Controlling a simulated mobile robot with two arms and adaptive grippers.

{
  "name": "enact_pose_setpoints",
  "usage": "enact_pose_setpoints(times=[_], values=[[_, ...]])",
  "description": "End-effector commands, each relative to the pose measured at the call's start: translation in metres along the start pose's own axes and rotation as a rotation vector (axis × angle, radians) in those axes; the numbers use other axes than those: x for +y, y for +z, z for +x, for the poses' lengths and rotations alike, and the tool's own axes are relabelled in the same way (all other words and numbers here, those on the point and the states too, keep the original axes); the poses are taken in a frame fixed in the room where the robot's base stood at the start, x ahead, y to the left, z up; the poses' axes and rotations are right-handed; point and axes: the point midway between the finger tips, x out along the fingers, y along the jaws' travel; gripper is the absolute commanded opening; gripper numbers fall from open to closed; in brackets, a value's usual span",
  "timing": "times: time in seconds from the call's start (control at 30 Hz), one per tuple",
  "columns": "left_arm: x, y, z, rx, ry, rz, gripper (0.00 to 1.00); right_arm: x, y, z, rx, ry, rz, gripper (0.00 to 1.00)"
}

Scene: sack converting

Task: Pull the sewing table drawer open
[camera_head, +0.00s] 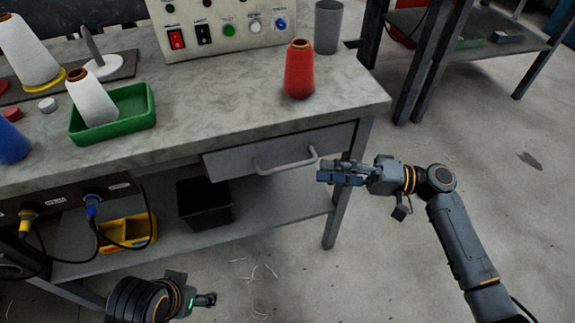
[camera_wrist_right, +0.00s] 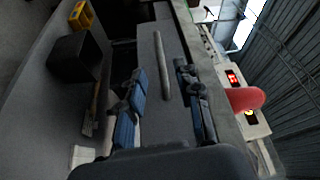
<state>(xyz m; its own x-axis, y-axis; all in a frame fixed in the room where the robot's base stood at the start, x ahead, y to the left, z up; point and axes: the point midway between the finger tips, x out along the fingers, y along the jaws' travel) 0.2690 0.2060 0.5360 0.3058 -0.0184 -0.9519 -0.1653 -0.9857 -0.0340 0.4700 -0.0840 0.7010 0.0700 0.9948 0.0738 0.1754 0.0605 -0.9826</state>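The sewing table (camera_head: 350,98) has a grey drawer (camera_head: 232,162) under its top, with the front close under the table edge. A light bar handle (camera_head: 285,163) runs across the drawer front. My right gripper (camera_head: 322,172) is beside the handle's right end. In the right wrist view, its two fingers (camera_wrist_right: 159,80) are spread apart, with the handle (camera_wrist_right: 158,66) and drawer front (camera_wrist_right: 176,48) seen in the gap. I cannot tell whether they touch the handle. My left gripper (camera_head: 205,300) is low at the bottom, away from the drawer; its fingers are unclear.
A red thread cone (camera_head: 298,70) and grey cup (camera_head: 328,27) stand on the table top. A green tray (camera_head: 142,98) holds a white cone. A black bin (camera_head: 204,204) and yellow box (camera_head: 128,232) sit on the lower shelf. Open floor lies right of the table.

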Motion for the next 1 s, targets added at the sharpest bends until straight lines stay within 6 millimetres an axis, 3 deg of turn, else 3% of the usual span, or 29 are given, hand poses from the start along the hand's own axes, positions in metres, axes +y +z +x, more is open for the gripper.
enact_pose_setpoints(times=[0.2,0.4,0.6,0.87,1.0], values=[[0.0,0.0,-0.001,0.0,0.0,0.0,0.71,-0.001,0.0,0.049,-0.001,-0.003,-0.001,0.34],[0.0,-0.001,-0.001,0.001,0.0,0.0,0.71,0.0,-0.001,0.079,0.001,0.0,0.0,0.34],[0.0,-0.001,-0.001,0.001,0.0,0.0,0.71,0.001,0.0,0.092,0.002,0.001,0.001,0.34],[0.0,-0.001,-0.001,0.001,0.0,0.0,0.71,0.001,0.0,0.092,0.002,0.001,0.001,0.34],[0.0,-0.001,-0.001,0.001,0.0,0.0,0.71,0.001,-0.001,0.092,0.002,0.002,0.001,0.07]])
